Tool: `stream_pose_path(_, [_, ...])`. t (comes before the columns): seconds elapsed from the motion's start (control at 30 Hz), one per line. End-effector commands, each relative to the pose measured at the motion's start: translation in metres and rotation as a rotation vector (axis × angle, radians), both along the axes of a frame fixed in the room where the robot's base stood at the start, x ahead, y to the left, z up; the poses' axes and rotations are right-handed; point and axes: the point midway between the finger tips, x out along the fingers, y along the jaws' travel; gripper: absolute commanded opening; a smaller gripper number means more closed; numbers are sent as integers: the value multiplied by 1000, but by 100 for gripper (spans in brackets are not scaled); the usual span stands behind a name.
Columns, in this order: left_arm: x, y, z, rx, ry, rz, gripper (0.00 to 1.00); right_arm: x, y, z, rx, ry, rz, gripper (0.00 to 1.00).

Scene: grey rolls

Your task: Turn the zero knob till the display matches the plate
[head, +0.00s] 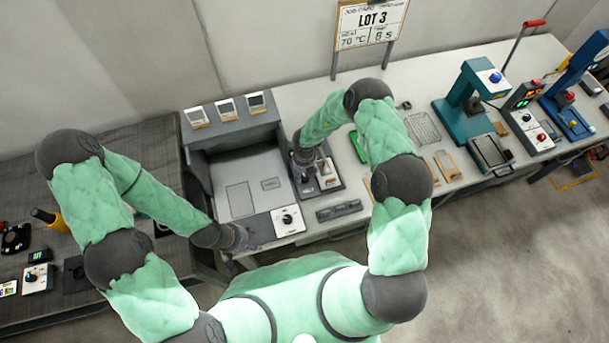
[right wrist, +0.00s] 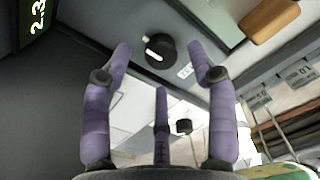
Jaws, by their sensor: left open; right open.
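In the right wrist view a black round knob (right wrist: 159,49) with a white pointer line sits on a dark grey panel, with a small white label beside it. My left gripper (head: 247,240) is open near the bench's front edge. I cannot make out a plate with a matching value.
A white box with a black knob (head: 288,219) is left of the dark unit. A teal press (head: 470,95) stands to the right. A wooden block (right wrist: 268,20) lies near the knob.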

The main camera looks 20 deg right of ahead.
Motion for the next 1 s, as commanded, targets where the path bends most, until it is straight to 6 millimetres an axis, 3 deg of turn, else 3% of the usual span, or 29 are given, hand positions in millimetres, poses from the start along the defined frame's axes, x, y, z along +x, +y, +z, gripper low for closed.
stream_pose_path(0.2, [0,0,0,0,1,0,51,0,0,-24,0,1,-1,58])
stream_pose_path(0.57, [0,0,0,0,0,0,51,0,0,-29,0,0,1,58])
stream_pose_path(0.6, [0,0,0,0,0,0,51,0,0,-29,0,0,1,56])
stream_pose_path(0.8, [0,0,0,0,0,0,51,0,0,-29,0,0,1,2])
stream_pose_path(1.0, [0,0,0,0,1,0,51,0,0,-29,0,0,5,2])
